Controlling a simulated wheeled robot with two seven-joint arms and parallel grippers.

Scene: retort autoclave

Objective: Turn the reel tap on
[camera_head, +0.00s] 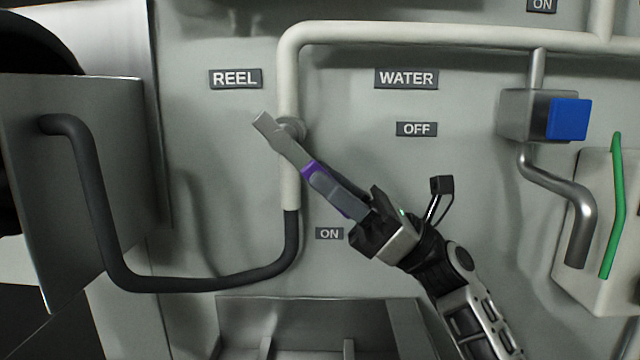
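The reel tap (277,138) is a grey lever with a purple grip, mounted on the white pipe under the REEL sign (235,79). The lever slants down to the right from its pivot, between the OFF label (416,129) and the ON label (329,233). My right gripper (335,190) comes from the lower right, with its fingers around the purple grip, one on each side. It looks shut on the grip, and the fingers hide part of it. My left gripper is out of view.
A black hose (200,285) loops from the pipe to a metal box (75,180) at the left. A WATER sign (406,79) is on the panel. A blue-faced valve (568,119) and a green handle (615,210) are at the right. A metal tray (310,310) is below.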

